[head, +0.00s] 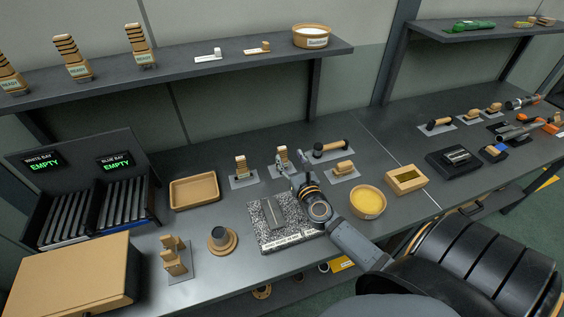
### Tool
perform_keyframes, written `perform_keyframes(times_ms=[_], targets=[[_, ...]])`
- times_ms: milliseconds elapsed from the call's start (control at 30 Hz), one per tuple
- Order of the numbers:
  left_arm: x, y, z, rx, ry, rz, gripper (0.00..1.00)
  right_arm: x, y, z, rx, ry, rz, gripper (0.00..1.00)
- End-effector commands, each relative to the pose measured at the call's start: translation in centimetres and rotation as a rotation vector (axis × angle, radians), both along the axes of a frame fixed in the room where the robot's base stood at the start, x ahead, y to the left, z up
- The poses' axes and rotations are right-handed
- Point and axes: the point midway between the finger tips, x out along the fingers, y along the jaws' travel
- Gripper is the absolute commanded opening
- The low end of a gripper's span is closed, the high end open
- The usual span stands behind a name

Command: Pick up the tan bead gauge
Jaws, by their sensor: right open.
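My right arm comes in from the lower right, and its wrist is over the speckled block. My right gripper (298,164) points away from me, open, near a small upright tan piece (281,157) on a grey mat. The wrist partly hides this area, and contact cannot be told. A similar upright tan piece (241,165) stands on a mat to the left. A low tan piece (344,168) lies on a mat to the right. Which one is the tan bead gauge cannot be told for certain. My left gripper is not in view.
The speckled block (262,215) lies under the wrist. A tan tray (194,190), a yellow-filled bowl (368,201) and a tan box (405,180) stand nearby. A black roller (331,148) lies behind. A shelf (180,75) overhangs the back.

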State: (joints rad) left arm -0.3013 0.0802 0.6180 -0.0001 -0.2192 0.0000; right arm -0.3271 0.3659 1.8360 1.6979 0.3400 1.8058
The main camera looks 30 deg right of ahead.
Motion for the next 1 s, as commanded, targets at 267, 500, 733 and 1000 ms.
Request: perform_keyframes(times_ms=[267,500,733,1000], targets=[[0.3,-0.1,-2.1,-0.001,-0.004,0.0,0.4,1.9,-0.4,-3.6,0.0,-0.001,0.0,0.58],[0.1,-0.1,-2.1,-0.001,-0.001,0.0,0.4,2.8,-0.6,-3.6,-0.001,-0.001,0.0,0.58],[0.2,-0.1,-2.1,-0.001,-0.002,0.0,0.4,6.5,-1.5,-3.5,-0.003,-0.002,0.0,0.58],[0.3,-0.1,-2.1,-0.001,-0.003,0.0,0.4,7.4,-1.7,-3.6,-0.002,-0.001,0.002,0.58]])
